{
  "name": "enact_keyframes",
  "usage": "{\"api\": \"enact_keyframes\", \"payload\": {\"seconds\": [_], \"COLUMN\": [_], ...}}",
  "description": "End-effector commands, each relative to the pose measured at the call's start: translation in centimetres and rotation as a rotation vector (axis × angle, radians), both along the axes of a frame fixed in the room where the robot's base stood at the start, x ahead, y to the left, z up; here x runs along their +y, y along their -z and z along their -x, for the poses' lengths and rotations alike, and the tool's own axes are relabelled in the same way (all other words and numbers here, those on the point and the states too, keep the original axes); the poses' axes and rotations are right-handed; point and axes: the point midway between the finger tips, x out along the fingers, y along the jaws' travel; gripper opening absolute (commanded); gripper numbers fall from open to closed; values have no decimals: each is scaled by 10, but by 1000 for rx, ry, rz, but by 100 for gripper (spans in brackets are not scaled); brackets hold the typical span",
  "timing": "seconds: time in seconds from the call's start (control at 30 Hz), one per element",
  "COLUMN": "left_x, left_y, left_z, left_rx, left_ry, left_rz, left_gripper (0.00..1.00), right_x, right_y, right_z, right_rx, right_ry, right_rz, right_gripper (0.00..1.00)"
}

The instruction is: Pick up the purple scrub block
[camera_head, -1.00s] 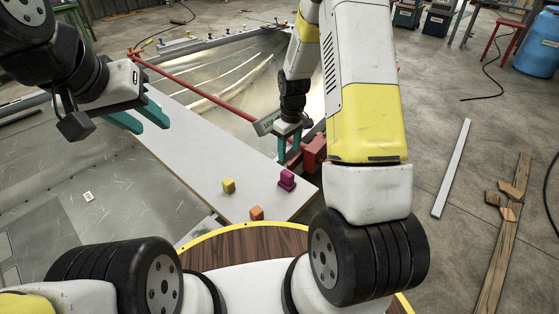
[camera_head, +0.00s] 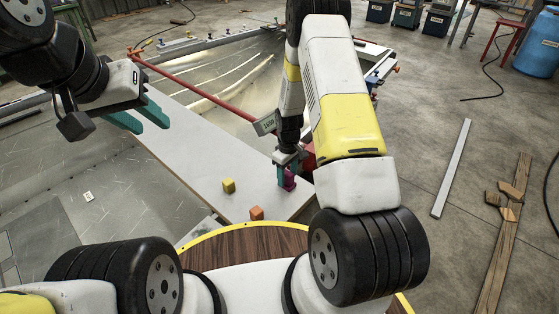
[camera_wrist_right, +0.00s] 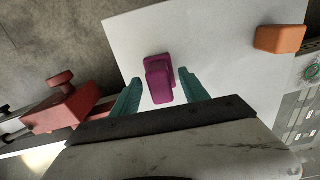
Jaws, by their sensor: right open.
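The purple scrub block (camera_head: 290,180) stands on the white board (camera_head: 215,160), near its right end in the head view. My right gripper (camera_head: 287,178) is over it and partly hides it there. In the right wrist view the purple block (camera_wrist_right: 159,80) shows between the two teal fingers of my right gripper (camera_wrist_right: 158,90), with a gap on each side. The right gripper is open and holds nothing. My left gripper (camera_head: 140,118) is at the upper left, its teal fingers apart and empty, away from the block.
A yellow block (camera_head: 229,186) and an orange block (camera_head: 256,213) sit on the board left of the purple block. The orange block also shows in the right wrist view (camera_wrist_right: 281,39). A red clamp (camera_wrist_right: 60,105) is at the board's edge, close to my right gripper.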

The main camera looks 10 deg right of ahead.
Motion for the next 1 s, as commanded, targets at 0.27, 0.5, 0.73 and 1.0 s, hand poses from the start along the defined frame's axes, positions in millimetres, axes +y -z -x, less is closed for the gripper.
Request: {"api": "enact_keyframes", "payload": {"seconds": [0.27, 0.5, 0.73, 1.0], "left_x": [0, 0, 0, 0], "left_y": [0, 0, 0, 0], "left_z": [0, 0, 0, 0], "left_rx": [0, 0, 0, 0], "left_ry": [0, 0, 0, 0], "left_rz": [0, 0, 0, 0], "left_gripper": [36, 36, 36, 36], "right_x": [0, 0, 0, 1], "right_y": [-1, -1, -2, -24], "right_z": [0, 0, 0, -1], "right_rx": [0, 0, 0, -3], "right_ry": [0, 0, 0, 0], "right_rz": [0, 0, 0, -1], "right_gripper": [23, 0, 0, 0]}}
